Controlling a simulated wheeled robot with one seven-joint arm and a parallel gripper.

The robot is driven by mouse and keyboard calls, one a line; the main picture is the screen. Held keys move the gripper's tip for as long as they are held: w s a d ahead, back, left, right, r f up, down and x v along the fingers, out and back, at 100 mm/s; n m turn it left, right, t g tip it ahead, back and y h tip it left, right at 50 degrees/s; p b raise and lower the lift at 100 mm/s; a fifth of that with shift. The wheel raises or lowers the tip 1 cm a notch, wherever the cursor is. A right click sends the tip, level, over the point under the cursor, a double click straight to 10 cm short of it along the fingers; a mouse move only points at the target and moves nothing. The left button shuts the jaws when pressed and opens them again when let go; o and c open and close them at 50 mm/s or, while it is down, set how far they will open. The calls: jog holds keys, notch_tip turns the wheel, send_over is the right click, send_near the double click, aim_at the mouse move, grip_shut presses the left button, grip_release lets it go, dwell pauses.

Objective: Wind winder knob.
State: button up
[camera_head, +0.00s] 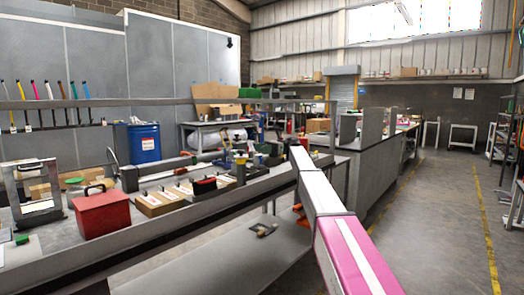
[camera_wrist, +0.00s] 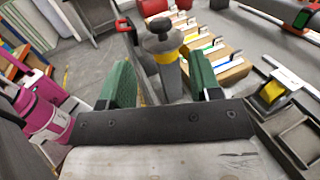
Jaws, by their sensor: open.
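My gripper (camera_wrist: 160,62) is open, with one green finger on each side of the post. I cannot tell whether either finger touches it. My gripper cannot be made out there.
A red clamp-like part (camera_wrist: 125,25) is close to the post's left. In the head view, a red box (camera_head: 101,214) and cardboard boxes (camera_head: 160,203) stand on the bench. Open floor (camera_head: 435,215) lies to the right.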

jog(key=s+a+m+t, duration=0.1)
jog(key=s+m+t, duration=0.1)
jog(key=t, duration=0.1)
jog(key=s+a+m+t+y, duration=0.1)
jog(key=s+m+t, duration=0.1)
jog(key=s+a+m+t+y, duration=0.1)
jog(key=s+m+t, duration=0.1)
jog(key=t, duration=0.1)
jog(key=shift+s+a+f+t, duration=0.1)
jog(key=shift+s+a+t, duration=0.1)
jog(key=shift+a+t, duration=0.1)
jog(key=m+t+h, duration=0.3)
jog(key=m+t, duration=0.5)
jog(key=t, duration=0.3)
send_near(243, 152)
jog(key=shift+x, duration=0.95)
jog(key=x, duration=0.9)
jog(key=shift+w+a+r, duration=0.2)
jog(key=shift+w+r, duration=0.15)
jog(key=shift+w, duration=0.05)
jog(key=shift+n, duration=0.3)
jog(key=c, duration=0.9)
